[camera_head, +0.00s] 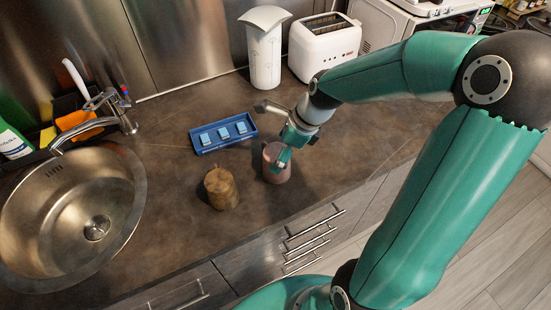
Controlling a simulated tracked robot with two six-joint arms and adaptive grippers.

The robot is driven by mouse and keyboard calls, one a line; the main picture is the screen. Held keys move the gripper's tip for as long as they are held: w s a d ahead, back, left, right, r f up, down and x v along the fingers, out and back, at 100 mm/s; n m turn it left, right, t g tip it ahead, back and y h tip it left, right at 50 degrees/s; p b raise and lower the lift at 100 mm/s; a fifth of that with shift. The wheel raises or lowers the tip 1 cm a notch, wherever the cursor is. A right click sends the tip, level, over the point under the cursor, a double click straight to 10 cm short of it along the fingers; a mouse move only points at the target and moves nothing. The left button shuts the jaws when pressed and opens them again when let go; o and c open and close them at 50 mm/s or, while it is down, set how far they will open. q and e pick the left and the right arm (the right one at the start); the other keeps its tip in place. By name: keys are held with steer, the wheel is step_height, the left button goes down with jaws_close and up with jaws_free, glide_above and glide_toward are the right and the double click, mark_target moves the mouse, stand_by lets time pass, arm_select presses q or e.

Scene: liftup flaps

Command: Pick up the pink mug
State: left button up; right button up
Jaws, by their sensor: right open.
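The pink mug (273,169) stands upright on the brown countertop, right of the middle of the view. My right gripper (273,135) is directly over and beside it, with one finger reaching to the left behind the mug and the other pointing down in front of its upper part. The gripper is open. I cannot tell whether the front finger touches the mug. The mug's handle cannot be made out. My left gripper is not in the view.
A brown wooden-looking cup (221,189) stands close to the left of the mug. A blue tray (205,147) with light blue blocks lies behind it. A white canister (264,60) and a white toaster (325,48) stand at the back. The sink (115,190) is at the left.

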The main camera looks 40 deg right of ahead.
steer(key=shift+s+d+x, duration=0.1)
steer(key=shift+x, duration=1.1)
steer(key=shift+s+d+x, duration=0.1)
steer(key=shift+d+x, duration=0.05)
steer(key=shift+x, duration=1)
steer(key=shift+f, duration=0.1)
steer(key=c, duration=1.4)
steer(key=shift+o, duration=0.2)
